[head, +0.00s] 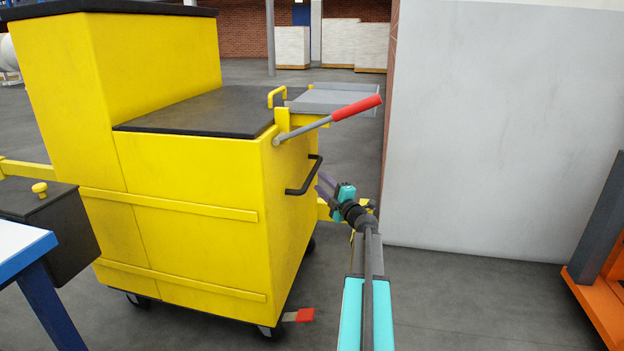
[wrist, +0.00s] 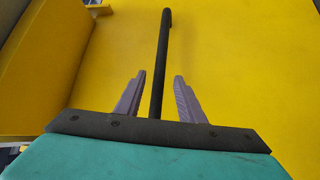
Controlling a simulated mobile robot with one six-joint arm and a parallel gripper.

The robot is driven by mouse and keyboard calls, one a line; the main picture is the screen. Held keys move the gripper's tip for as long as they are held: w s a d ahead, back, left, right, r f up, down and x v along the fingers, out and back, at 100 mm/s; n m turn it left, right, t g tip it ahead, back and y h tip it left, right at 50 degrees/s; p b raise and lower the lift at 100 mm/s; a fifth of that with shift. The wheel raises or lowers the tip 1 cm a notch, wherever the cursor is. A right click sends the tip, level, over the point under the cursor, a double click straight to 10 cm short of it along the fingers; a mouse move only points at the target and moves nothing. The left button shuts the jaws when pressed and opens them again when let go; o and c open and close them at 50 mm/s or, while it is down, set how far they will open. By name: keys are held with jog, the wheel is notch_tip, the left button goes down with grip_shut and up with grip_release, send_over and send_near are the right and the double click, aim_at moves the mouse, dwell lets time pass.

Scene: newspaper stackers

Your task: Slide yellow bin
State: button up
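The yellow bin (head: 205,215) is a large wheeled cart with a black top, standing left of centre in the head view. A black bar handle (head: 304,176) is fixed on its right-hand face. My gripper (head: 322,186) is at that face, close to the handle. In the wrist view the handle (wrist: 161,65) runs between the two grey fingers of my gripper (wrist: 156,90). The fingers are open, with a gap on each side of the bar. The bin's yellow face (wrist: 230,60) fills most of the wrist view.
A grey lever with a red grip (head: 356,107) sticks out from the bin's upper right edge. A blue-edged table (head: 25,243) is at left. Floor is clear below the wall.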

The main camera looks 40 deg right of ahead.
aim_at(312, 175)
jog(key=shift+b+x, duration=1.15)
jog(key=shift+x, duration=2.3)
jog(key=shift+c, duration=0.2)
grip_shut()
